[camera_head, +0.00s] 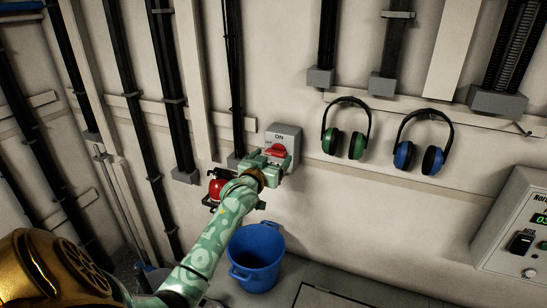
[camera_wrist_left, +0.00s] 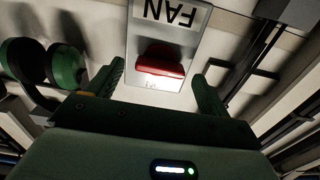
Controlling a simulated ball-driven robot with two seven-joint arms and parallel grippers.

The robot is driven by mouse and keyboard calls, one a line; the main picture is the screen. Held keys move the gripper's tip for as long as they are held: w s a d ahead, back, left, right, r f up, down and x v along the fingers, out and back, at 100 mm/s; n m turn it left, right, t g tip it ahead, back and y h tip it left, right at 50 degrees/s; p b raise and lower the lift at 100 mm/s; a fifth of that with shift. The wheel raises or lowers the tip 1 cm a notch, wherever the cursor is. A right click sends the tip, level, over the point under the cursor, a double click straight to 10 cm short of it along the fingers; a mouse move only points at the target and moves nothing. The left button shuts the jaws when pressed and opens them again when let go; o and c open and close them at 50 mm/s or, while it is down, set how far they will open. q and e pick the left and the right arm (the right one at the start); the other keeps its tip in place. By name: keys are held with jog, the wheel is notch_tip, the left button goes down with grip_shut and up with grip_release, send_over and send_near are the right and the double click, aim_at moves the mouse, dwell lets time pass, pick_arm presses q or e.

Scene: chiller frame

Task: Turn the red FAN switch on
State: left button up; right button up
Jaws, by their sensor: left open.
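In the left wrist view the red switch (camera_wrist_left: 161,68) sits on a plate (camera_wrist_left: 185,18) with the word FAN upside down. My left gripper (camera_head: 275,161) is open in front of the box. In the wrist view my left gripper (camera_wrist_left: 157,72) has one finger on each side of the red switch, with gaps showing on both sides. Contact in depth is not clear. The box's lower part is partly hidden by the gripper. My right gripper is not in view.
Green ear muffs (camera_head: 357,145) and blue ear muffs (camera_head: 404,155) hang to the right. A red round object (camera_head: 216,188) is on the left behind my arm. A blue bucket (camera_head: 256,258) stands below. A control panel (camera_head: 515,235) is at the right edge.

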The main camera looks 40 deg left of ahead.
pick_arm(q)
jog(key=shift+x, duration=0.8)
jog(key=shift+w, duration=0.1)
jog(key=c, duration=1)
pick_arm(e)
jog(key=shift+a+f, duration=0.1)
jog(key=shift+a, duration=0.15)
